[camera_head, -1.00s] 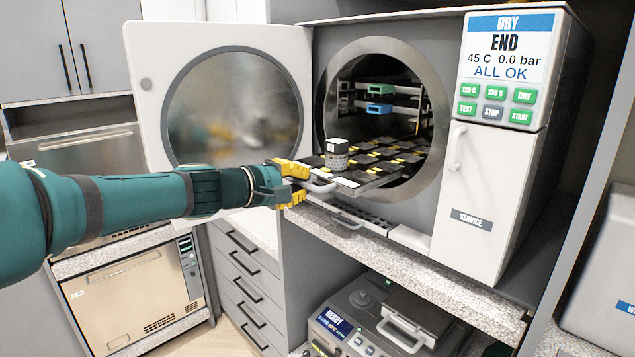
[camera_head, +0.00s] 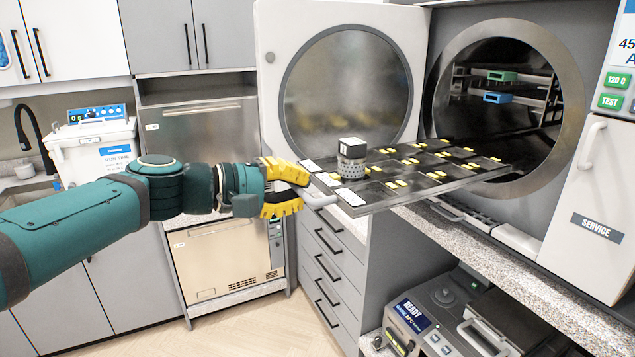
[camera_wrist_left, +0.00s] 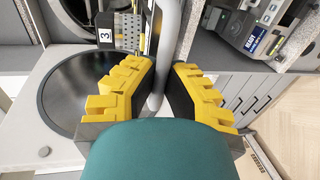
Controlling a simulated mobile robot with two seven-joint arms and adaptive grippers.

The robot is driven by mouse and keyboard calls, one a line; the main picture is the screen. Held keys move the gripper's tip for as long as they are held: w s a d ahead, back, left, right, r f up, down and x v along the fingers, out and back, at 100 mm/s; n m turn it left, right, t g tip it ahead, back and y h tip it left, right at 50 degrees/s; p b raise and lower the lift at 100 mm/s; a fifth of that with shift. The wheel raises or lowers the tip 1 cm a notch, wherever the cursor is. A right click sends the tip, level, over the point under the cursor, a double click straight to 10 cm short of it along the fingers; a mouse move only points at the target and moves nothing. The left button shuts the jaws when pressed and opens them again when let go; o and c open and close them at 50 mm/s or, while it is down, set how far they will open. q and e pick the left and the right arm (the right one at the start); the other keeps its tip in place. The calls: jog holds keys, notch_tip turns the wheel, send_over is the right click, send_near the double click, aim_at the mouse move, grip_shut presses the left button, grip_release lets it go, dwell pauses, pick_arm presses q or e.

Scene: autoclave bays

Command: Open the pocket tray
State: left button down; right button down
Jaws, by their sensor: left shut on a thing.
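The pocket tray (camera_head: 400,193) is a dark flat tray with several pockets and yellow tabs. It reaches far out of the round chamber opening (camera_head: 505,110), its inner end still at the opening. My left gripper (camera_head: 300,188) is shut on the grey handle at the tray's front edge. In the left wrist view the handle bar (camera_wrist_left: 163,80) lies between the yellow fingers (camera_wrist_left: 163,85). A perforated metal cup with a black-and-white cube (camera_head: 351,158) stands on the tray near its front; a label with a 3 shows in the wrist view. My right gripper is not in view.
The round door (camera_head: 345,85) stands open left of the chamber. Green and blue items (camera_head: 497,97) sit on a rack inside. A granite shelf (camera_head: 480,245) runs below the tray, with a device marked READY (camera_head: 420,320) underneath. Floor space is free at lower left.

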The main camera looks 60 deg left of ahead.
pick_arm(q)
jog(key=c, duration=1)
grip_release()
jog(key=shift+s, duration=0.1)
jog(key=v, duration=1.2)
